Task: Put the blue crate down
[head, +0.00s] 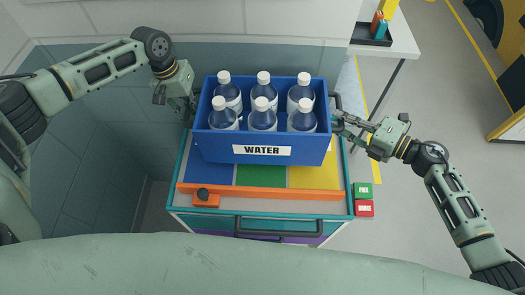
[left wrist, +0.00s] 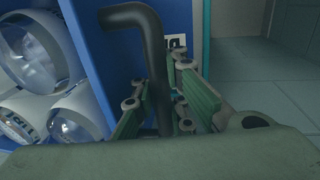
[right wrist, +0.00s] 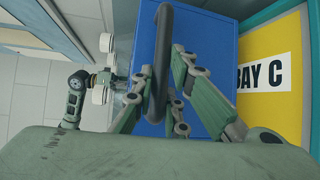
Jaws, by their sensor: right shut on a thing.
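The blue crate (head: 218,147), marked WATER, holds several capped water bottles and is over the cart top (head: 345,180), across the blue, green and yellow bays. Whether its underside touches the cart is hidden. My left gripper (head: 191,108) is at the crate's left side. In the left wrist view its fingers (left wrist: 158,110) stand apart around the black handle (left wrist: 150,60), with a gap beside it. My right gripper (head: 338,122) is at the right side; in the right wrist view its fingers (right wrist: 158,88) are shut on the black handle (right wrist: 162,45).
The yellow bay (right wrist: 265,95) reads BAY C. An orange bar (head: 265,193) with a black knob runs along the cart's front. A green button (head: 363,190) and red button (head: 364,208) are at its right. A side table (head: 398,40) holds a tray (head: 370,35).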

